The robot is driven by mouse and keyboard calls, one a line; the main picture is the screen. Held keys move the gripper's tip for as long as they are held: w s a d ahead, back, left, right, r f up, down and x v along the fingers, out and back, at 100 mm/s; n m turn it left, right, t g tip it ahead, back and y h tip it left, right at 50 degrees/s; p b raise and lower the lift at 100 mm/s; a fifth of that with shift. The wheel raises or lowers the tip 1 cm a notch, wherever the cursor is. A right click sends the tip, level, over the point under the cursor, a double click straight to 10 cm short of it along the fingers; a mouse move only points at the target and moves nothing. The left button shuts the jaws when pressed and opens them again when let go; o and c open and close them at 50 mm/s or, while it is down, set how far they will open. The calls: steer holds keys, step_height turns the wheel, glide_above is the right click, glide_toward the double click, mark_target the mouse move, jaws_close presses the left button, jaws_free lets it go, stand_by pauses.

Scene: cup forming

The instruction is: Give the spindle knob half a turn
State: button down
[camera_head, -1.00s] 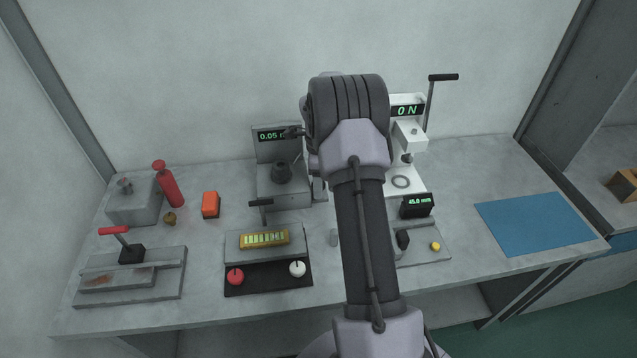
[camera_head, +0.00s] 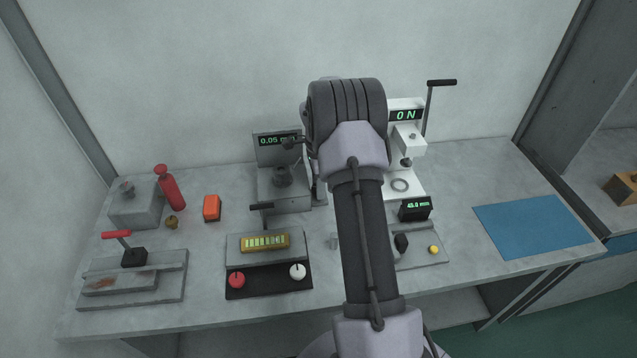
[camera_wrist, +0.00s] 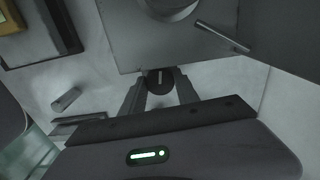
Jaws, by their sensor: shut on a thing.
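The spindle knob (camera_wrist: 160,79) is small, round and dark with a pale line mark. It sits at the edge of a grey box in the wrist view, and its pale line runs nearly up and down the picture. My gripper (camera_wrist: 160,90) has one finger on each side of the knob and is shut on it. The grey gauge (camera_head: 273,200) with a green display reading about 0.05 (camera_head: 275,140) stands at the back middle in the head view. My arm hides the gripper and the knob in that view.
A white press (camera_head: 405,188) reading 0 N stands right of my arm. A yellow strip on a grey block (camera_head: 290,251) and red and white balls lie in front. A blue mat (camera_head: 535,226) lies right.

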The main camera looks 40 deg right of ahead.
steer(key=shift+n+p, duration=0.55)
steer(key=shift+n, duration=0.85)
steer(key=c, duration=0.9)
jaws_free()
